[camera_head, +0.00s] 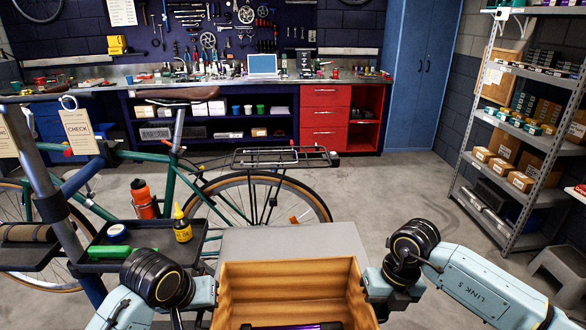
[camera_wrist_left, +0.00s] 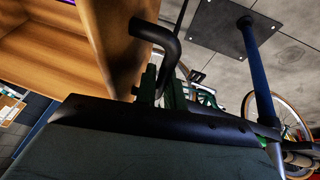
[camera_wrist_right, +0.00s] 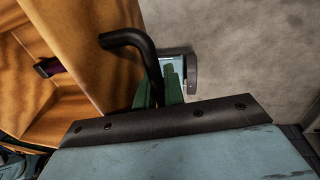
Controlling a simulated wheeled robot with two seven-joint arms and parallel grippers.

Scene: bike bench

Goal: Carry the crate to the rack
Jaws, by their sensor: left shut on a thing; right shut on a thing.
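The wooden crate (camera_head: 290,285) is at the bottom middle of the head view, between my two arms, with a dark purple-edged thing inside it. In the left wrist view, my left gripper (camera_wrist_left: 160,85) is shut on the black handle (camera_wrist_left: 165,40) on the crate's side wall (camera_wrist_left: 115,40). In the right wrist view, my right gripper (camera_wrist_right: 159,88) is shut on the other black handle (camera_wrist_right: 130,40) of the crate (camera_wrist_right: 90,45). The fingertips are hidden in the head view. The rack (camera_head: 520,130) with grey shelves stands at the right, holding several cardboard boxes.
A green bicycle (camera_head: 270,185) on a repair stand is at the left, with a tool tray (camera_head: 150,262) close to my left arm. A grey surface (camera_head: 290,238) lies just beyond the crate. A step stool (camera_head: 560,265) stands before the rack. Open floor (camera_head: 400,190) lies mid-right.

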